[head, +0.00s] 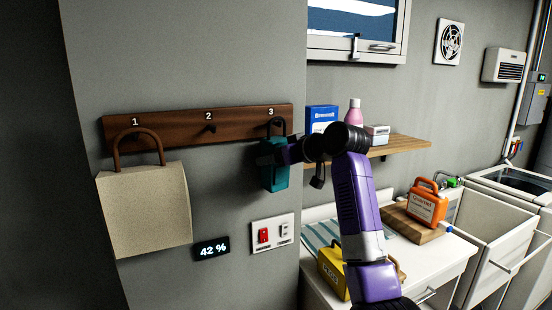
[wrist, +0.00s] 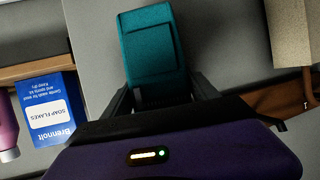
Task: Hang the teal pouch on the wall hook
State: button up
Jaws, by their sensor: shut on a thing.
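The teal pouch (head: 275,177) is upright against the wall board (head: 168,128), below the number 3. Its dark loop handle (head: 276,124) stands up at the hook there, but whether it is over the hook is too small to tell. My gripper (head: 268,154) reaches in from the right and is shut on the pouch's upper part. In the wrist view the teal pouch (wrist: 151,45) sits between my gripper's fingers (wrist: 160,98). Hook 2 (head: 210,129) is bare. A beige bag (head: 145,212) hangs by its brown loop at hook 1.
A wooden shelf (head: 395,146) with a blue box (head: 321,117), a pink bottle (head: 354,112) and a white box is right of the board. Below are a white counter with a yellow container (head: 332,272) and an orange container (head: 427,205). A switch plate (head: 273,234) is under the pouch.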

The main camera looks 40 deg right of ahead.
jog(key=o, duration=2)
jog(key=shift+f, duration=0.15)
jog(key=shift+c, duration=0.2)
jog(key=shift+w, duration=0.1)
jog(key=b+v, duration=0.2)
jog(key=v, duration=0.6)
jog(key=shift+b, duration=0.3)
